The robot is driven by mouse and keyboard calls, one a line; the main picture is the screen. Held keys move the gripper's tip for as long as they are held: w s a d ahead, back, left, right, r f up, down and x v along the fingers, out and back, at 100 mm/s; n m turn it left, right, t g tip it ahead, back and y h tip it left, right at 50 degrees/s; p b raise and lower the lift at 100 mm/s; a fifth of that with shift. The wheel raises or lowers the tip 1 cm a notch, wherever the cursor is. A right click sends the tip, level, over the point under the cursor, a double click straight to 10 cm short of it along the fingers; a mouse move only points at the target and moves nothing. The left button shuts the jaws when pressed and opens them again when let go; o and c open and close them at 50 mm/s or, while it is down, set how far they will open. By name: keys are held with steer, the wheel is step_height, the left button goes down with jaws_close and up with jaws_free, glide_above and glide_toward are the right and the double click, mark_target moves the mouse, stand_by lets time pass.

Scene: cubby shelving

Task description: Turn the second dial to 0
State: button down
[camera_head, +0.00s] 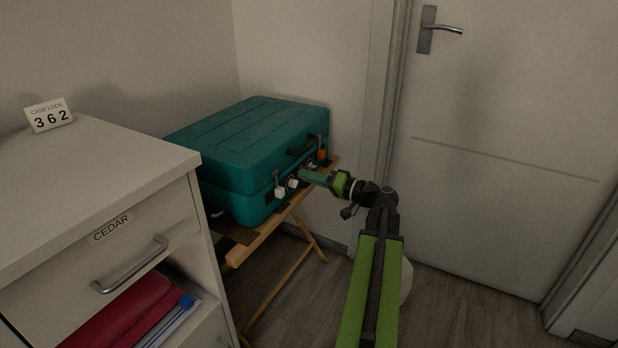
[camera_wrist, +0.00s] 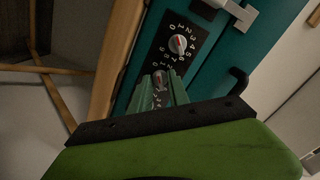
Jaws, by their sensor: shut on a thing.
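A teal case (camera_head: 255,145) lies on a folding wooden stand, its dial side facing my arm. My gripper (camera_head: 304,175) is at that front face. In the wrist view my gripper (camera_wrist: 161,75) is shut with its two green fingers on either side of a dial (camera_wrist: 159,85). The fingers hide much of that dial, and its setting cannot be read. Another dial (camera_wrist: 178,44), pale with a red mark and a ring of white numbers on a black plate, shows uncovered above it in that view. Whether further dials lie behind my gripper is hidden.
A card (camera_head: 48,115) reading "CASE LOCK 362" stands on a white cabinet (camera_head: 95,165) labelled CEDAR. The wooden stand (camera_head: 272,225) is under the case. A black handle (camera_wrist: 238,82) and a pale latch (camera_wrist: 236,14) jut out near the dials. A closed door (camera_head: 500,120) is at right.

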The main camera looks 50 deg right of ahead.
steer(key=shift+n, duration=0.6)
steer(key=c, duration=1.6)
jaws_free()
steer(key=shift+s, duration=0.1)
steer(key=v, duration=1.7)
steer(key=shift+s, duration=0.15)
